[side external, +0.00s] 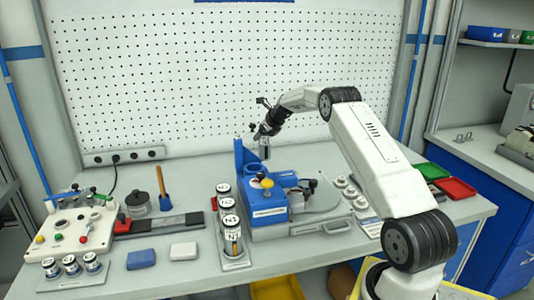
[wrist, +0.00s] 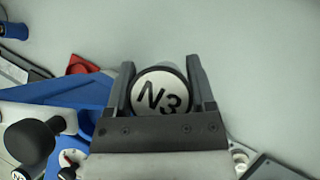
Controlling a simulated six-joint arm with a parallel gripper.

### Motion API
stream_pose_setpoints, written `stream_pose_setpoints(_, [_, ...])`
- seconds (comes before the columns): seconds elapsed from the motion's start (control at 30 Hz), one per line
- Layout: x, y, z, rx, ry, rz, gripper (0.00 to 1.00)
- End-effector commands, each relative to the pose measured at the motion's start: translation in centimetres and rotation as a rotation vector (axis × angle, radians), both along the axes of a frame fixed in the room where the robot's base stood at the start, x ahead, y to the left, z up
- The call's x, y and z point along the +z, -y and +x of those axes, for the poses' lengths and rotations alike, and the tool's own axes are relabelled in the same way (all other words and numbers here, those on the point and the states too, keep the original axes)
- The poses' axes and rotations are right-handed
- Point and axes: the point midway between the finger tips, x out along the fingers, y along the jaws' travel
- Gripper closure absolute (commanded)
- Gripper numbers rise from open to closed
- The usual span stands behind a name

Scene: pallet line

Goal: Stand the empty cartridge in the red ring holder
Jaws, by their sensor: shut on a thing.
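My gripper (wrist: 160,68) is shut on a cartridge (wrist: 158,94) with a round white cap marked N3 and a dark rim. Its body is mostly hidden below the cap, so I cannot see whether it is empty. In the side view my gripper (side external: 264,139) holds the cartridge (side external: 265,153) roughly upright above the back of the blue machine. A small red thing (wrist: 88,66) at the upper left of the wrist view may be the red ring holder; its shape is partly hidden. A small red part also shows beside the cartridge rack (side external: 214,203).
The blue machine (side external: 266,212) with a yellow-topped knob stands below my gripper. A rack of several N-marked cartridges (side external: 230,220) is at its left. A control box (side external: 70,235) is far left; red and green trays (side external: 455,188) are right. A pegboard (side external: 220,80) stands behind.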

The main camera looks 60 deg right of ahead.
Motion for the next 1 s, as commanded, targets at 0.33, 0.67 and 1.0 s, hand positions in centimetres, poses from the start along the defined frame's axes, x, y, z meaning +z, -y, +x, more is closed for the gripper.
stream_pose_setpoints(0.33, [0.2,0.0,0.0,0.000,0.002,-0.002,1.00])
stream_pose_setpoints(0.67, [0.9,0.0,0.0,0.002,0.002,-0.003,1.00])
stream_pose_setpoints(1.0, [8.4,0.1,0.1,0.001,0.006,-0.008,1.00])
